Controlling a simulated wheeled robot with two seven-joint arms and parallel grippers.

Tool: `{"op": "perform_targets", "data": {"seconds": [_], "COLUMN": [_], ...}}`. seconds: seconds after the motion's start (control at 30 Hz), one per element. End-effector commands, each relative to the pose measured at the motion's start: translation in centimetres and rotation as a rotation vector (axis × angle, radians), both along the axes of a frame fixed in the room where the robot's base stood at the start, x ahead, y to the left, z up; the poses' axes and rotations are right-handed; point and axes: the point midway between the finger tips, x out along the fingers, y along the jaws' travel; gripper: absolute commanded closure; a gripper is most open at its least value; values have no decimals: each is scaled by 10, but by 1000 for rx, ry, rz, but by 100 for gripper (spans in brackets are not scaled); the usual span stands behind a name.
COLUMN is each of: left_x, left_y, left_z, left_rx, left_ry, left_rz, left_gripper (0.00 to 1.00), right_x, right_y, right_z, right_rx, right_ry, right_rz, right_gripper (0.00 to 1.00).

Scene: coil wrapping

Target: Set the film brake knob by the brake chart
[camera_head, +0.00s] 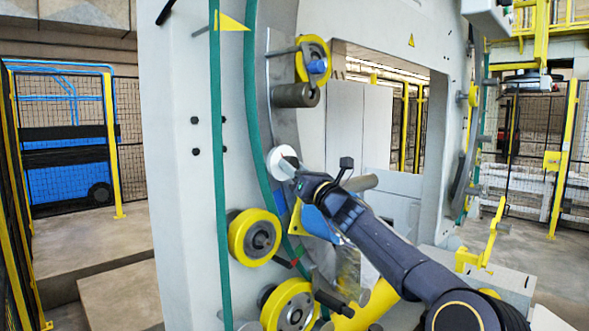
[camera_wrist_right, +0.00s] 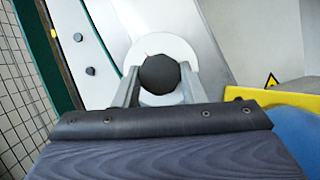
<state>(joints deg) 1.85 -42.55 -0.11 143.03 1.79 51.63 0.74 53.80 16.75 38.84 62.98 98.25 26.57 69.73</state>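The film brake knob (camera_wrist_right: 160,75) is a dark, faceted round knob in front of a white disc (camera_wrist_right: 163,48) in the right wrist view. The disc also shows on the machine's curved ring in the head view. My right gripper (camera_head: 289,163) reaches this disc from the lower right. In the right wrist view its two grey fingers stand on either side of the knob, against its sides with no clear gap. The gripper looks shut on the knob. In the head view the gripper hides the knob. No marks on the disc are readable. I cannot make out a brake chart. My left gripper is out of view.
Yellow rollers (camera_head: 254,237) sit below the disc on the machine's white frame (camera_head: 178,200). Another yellow roller (camera_head: 312,58) and a grey cylinder (camera_head: 296,95) sit above. A blue and yellow part (camera_head: 318,222) lies close beside my right wrist. Mesh fencing stands behind.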

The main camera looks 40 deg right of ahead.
Motion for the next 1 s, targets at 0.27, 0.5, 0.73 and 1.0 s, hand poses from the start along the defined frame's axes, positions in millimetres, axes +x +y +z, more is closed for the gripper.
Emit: {"op": "perform_targets", "data": {"seconds": [0.27, 0.5, 0.73, 1.0], "left_x": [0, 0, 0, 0], "left_y": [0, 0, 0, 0], "left_z": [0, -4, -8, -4], "left_rx": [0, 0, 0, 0], "left_ry": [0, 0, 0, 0], "left_rz": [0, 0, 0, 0], "left_gripper": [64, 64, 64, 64], "right_x": [0, 0, 0, 0], "right_y": [0, 1, 4, 5], "right_z": [0, -1, 0, 2], "right_rx": [8, 88, 256, 486], "right_ry": [2, 8, 22, 43], "right_rz": [0, 1, 2, 2], "right_gripper": [85, 85, 85, 85]}}
